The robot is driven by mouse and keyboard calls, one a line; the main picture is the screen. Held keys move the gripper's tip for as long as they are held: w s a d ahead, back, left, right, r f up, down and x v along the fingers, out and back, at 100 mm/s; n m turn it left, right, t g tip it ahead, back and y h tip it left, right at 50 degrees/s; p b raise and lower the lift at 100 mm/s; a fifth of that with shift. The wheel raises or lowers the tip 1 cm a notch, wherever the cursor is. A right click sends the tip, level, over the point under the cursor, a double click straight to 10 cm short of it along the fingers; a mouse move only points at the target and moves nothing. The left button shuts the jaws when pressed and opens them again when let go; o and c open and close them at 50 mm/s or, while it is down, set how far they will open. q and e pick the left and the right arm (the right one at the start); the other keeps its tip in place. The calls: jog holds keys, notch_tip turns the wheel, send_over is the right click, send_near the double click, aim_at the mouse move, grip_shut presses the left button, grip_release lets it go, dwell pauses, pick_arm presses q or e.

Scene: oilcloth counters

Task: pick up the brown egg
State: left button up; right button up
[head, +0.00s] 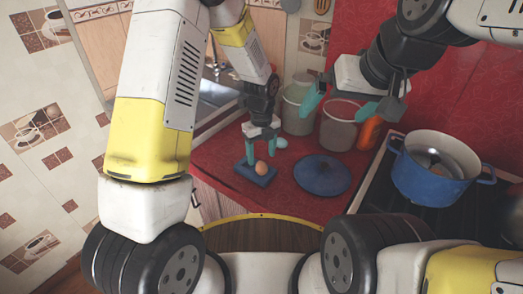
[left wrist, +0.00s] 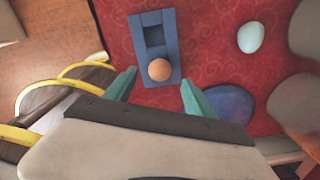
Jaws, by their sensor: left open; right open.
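The brown egg (head: 261,168) sits in a small blue holder (head: 243,171) on the red counter. In the left wrist view the egg (left wrist: 160,69) is at the near end of the holder (left wrist: 172,44), and a square recess at the far end is empty. My left gripper (head: 262,151) is open and points down over the holder. In the left wrist view its teal fingertips (left wrist: 158,88) are apart, one to each side of the egg's line, without visible contact. My right gripper (head: 340,103) is open and empty, above the counter near the canisters.
A pale blue egg (left wrist: 250,37) lies right of the holder. A blue lid (head: 322,175) lies on the counter. Grey canisters (head: 298,110) and an orange container (head: 369,132) stand behind. A blue pot (head: 432,178) sits on the stove at right.

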aim_at(262, 162)
pick_arm(q)
notch_tip(262, 162, down, 5)
jog(key=shift+r, duration=0.2)
jog(key=shift+d, duration=0.1)
jog(key=c, duration=0.9)
jog(key=shift+o, duration=0.2)
jog(key=shift+r, duration=0.1)
